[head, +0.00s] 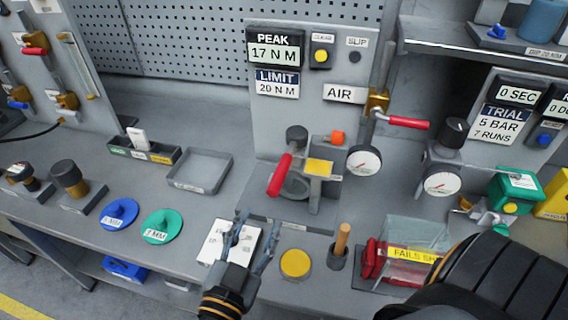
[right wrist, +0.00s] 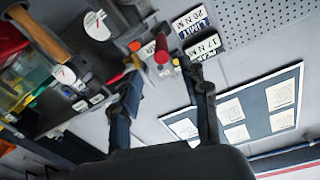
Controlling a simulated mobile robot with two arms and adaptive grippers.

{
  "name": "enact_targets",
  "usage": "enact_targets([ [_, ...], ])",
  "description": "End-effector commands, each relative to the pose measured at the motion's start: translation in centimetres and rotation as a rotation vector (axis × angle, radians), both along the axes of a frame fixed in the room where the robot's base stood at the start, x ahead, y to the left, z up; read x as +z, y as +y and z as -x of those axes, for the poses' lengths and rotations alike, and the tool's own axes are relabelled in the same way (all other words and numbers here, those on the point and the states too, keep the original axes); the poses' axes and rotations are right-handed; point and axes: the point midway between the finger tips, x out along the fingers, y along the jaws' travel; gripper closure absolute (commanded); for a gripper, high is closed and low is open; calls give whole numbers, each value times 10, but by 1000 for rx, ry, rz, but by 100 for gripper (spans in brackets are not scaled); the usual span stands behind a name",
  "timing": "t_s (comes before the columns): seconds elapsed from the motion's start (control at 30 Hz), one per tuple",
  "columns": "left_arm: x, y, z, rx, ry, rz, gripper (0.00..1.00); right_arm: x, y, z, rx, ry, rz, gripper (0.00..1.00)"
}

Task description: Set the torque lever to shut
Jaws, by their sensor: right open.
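The torque lever (head: 280,174) has a red handle and slants down to the left on the test rig, beneath the PEAK and LIMIT display panel. My right gripper (head: 257,226) is open and empty, low in front of the rig and over the white sheet. Its fingers point up toward the rig, apart from the lever in the head view. In the right wrist view the open fingers (right wrist: 163,88) frame a red round end (right wrist: 161,58), which looks like the lever handle seen end-on. My left gripper is not in view.
The AIR valve (head: 402,122) has another red handle, right of the rig. A gauge (head: 364,162) sits beside the rig. A yellow disc (head: 295,263), a wooden-handled tool (head: 342,240) in a cup and a clear box (head: 415,235) stand along the bench front. A grey tray (head: 184,186) is empty.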

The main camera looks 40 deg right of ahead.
Motion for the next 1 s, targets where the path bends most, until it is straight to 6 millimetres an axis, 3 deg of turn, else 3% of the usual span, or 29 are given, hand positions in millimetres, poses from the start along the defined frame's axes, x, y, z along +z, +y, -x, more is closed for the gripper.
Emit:
enact_targets([
  [0.17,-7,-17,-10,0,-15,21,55,-2,-15,-11,-2,1,-3,55],
  [0.5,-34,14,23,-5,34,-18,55,-4,-72,-55,-2,-5,1,55],
  [0.7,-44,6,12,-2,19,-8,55,-3,-96,-74,-1,-1,0,55],
  [1.0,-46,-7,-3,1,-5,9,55,-1,-108,-84,1,2,-1,55],
])
